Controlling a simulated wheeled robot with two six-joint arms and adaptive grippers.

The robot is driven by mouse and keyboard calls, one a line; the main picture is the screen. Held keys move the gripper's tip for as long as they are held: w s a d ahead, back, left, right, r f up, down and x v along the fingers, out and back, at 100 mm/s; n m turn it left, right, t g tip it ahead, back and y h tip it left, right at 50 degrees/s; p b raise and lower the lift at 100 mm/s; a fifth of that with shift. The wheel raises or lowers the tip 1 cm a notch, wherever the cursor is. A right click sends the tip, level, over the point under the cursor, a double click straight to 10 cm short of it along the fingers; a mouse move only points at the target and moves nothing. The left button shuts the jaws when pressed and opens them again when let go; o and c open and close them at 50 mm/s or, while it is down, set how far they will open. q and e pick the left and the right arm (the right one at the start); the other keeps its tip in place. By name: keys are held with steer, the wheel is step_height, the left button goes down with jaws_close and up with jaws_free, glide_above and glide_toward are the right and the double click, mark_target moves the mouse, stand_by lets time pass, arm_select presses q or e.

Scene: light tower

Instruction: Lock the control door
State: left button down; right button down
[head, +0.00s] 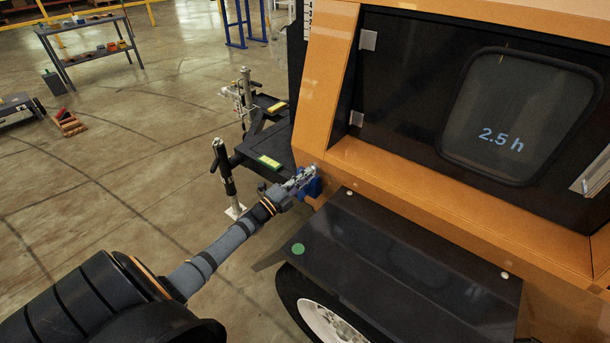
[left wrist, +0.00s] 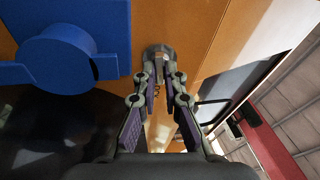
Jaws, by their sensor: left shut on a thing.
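The orange light tower body (head: 335,80) fills the right of the head view. A black door (head: 405,95) with a window reading "2.5 h" is set in it, and a metal latch (head: 594,172) shows at the right edge. I cannot tell if the door is locked. My left gripper (head: 303,179) is at the lower left corner of the body, beside a blue part (head: 314,187). In the left wrist view my left gripper (left wrist: 158,88) is shut on a small grey metal piece (left wrist: 158,62); its shape is mostly hidden. The blue part (left wrist: 65,55) is left of the fingers. My right gripper is out of view.
A black fender (head: 400,255) with a green dot juts out over a wheel (head: 325,320) below the door. The trailer's tow bar and jack (head: 225,170) stand behind my left arm.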

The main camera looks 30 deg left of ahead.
arm_select(q)
steer(key=shift+w+r+m, duration=0.1)
steer(key=shift+r+m, duration=0.2)
steer(key=shift+m, duration=0.7)
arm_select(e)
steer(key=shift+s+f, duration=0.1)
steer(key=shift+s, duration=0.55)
arm_select(q)
steer(key=c, duration=1.5)
jaws_free()
steer(key=shift+o, duration=0.3)
steer(key=shift+w+d+f, duration=0.1)
steer(key=shift+d, duration=0.05)
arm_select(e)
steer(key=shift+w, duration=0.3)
arm_select(q)
steer(key=shift+f, duration=0.1)
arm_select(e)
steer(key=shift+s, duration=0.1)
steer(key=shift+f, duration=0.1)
